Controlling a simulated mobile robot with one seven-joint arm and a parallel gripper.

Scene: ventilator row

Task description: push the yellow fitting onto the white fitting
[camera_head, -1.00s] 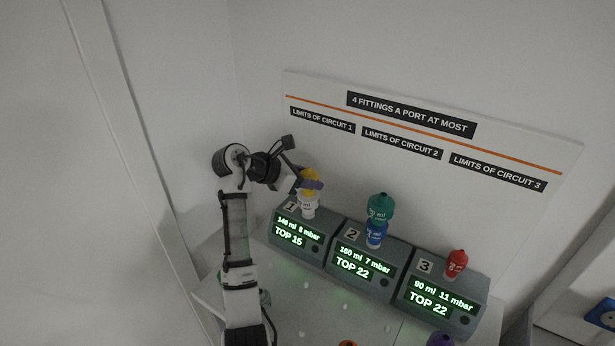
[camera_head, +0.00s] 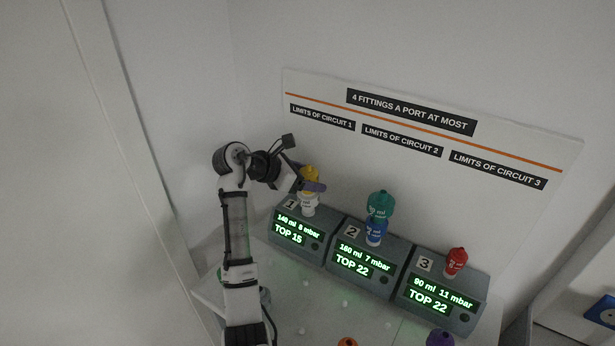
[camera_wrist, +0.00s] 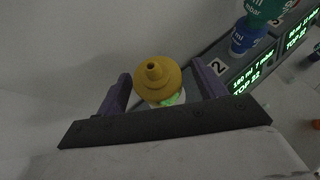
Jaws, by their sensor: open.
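The yellow fitting (camera_head: 310,173) sits upright on top of the white fitting (camera_head: 308,204) at unit 1. Whether it is fully seated I cannot tell, because a finger covers the joint. In the wrist view the yellow fitting (camera_wrist: 152,80) shows its stepped round top, with a narrow pale edge below it. My gripper (camera_wrist: 161,72) is open, with one purple finger on each side of the yellow fitting and a visible gap at each. In the head view my gripper (camera_head: 309,186) reaches in from the left.
Unit 2 bears a green fitting (camera_head: 380,204) on a blue fitting (camera_head: 376,232). Unit 3 bears a red fitting (camera_head: 456,262). An orange fitting (camera_head: 348,342) and a purple fitting (camera_head: 440,338) are at the front edge. The limits board (camera_head: 420,150) stands behind.

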